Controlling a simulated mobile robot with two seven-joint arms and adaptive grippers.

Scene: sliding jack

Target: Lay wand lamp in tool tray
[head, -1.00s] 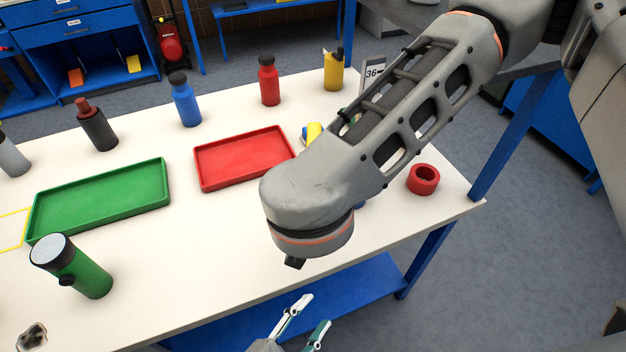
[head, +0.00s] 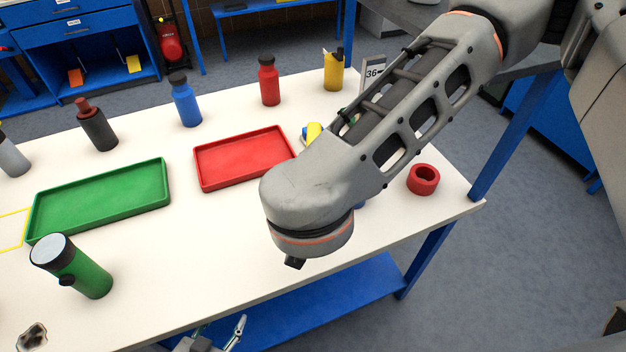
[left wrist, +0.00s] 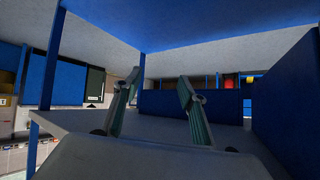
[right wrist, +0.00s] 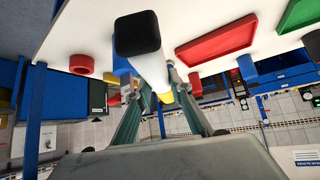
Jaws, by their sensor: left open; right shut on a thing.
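The wand lamp (right wrist: 152,66) shows in the right wrist view as a pale stick with a black end block and a yellow end. My right gripper (right wrist: 153,88) is shut on it near the table. In the head view my right arm hides this gripper and most of the lamp; a yellow piece (head: 314,132) shows past the arm, perhaps its end. A red tray (head: 240,160) and a green tray (head: 100,201) lie empty on the table; I cannot tell which is the tool tray. My left gripper (head: 218,334) is open and empty below the table's front edge.
A red ring (head: 423,180) lies at the table's right. Blue (head: 186,103), red (head: 269,82), yellow (head: 333,72) and dark (head: 97,127) containers stand along the back. A green cylinder (head: 82,272) stands front left. The table between the green cylinder and my right arm is clear.

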